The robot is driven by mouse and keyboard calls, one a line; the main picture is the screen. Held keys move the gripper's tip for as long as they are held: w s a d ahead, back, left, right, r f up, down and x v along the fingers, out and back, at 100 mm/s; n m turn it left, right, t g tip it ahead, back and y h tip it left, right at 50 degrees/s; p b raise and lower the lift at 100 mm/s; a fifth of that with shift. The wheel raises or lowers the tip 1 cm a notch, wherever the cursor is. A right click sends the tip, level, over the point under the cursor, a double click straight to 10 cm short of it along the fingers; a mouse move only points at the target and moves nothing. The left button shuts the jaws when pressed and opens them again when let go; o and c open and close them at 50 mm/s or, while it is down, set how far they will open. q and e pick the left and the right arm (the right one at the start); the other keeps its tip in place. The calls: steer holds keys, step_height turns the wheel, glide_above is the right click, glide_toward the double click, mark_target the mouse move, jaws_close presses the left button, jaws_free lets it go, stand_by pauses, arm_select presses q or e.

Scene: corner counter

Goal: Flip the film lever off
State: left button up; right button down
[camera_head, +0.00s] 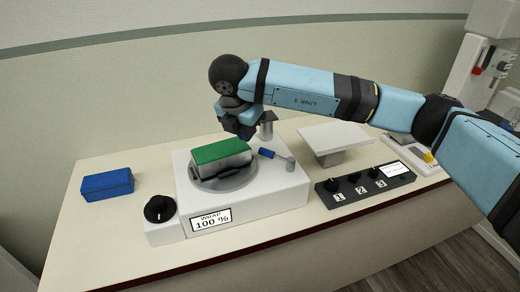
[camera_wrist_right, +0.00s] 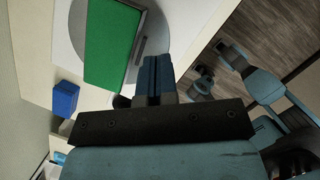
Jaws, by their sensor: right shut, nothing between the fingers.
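The film lever (camera_head: 268,153), with a blue grip, sits on the white wrapping machine (camera_head: 275,196) right of the turntable and leans left from a grey pivot (camera_head: 290,163). The machine's label (camera_head: 211,219) reads "WRAP 100 %". A green-topped block (camera_head: 221,152) lies on the round grey turntable (camera_head: 238,183); it also shows in the right wrist view (camera_wrist_right: 112,45). My right gripper (camera_head: 245,135) is just behind the block, apart from the lever. Its fingers (camera_wrist_right: 158,62) are shut and empty in the right wrist view.
A black knob (camera_head: 159,208) is at the machine's front left. A blue block (camera_head: 107,185) lies on the counter at left. A white platform scale (camera_head: 335,138) and black control panel (camera_head: 362,186) are at right.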

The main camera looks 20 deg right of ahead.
steer(key=p+x, duration=0.1)
steer(key=x, duration=0.8)
steer(key=shift+d+f, duration=0.1)
steer(key=shift+f, duration=0.2)
steer(key=shift+w+d+f+p, duration=0.2)
steer(key=shift+w+d+p, duration=0.15)
steer(key=shift+w+d, duration=0.2)
steer(key=shift+w+d+f+p, duration=0.25)
steer(key=shift+w+d+p, duration=0.05)
steer(key=shift+w+d, duration=0.3)
arm_select(q)
steer(key=shift+a+r, duration=0.1)
steer(key=shift+r, duration=0.95)
arm_select(e)
steer(key=shift+w+d+f, duration=0.15)
steer(key=shift+w+d, duration=0.15)
arm_select(q)
steer(key=shift+f, duration=0.1)
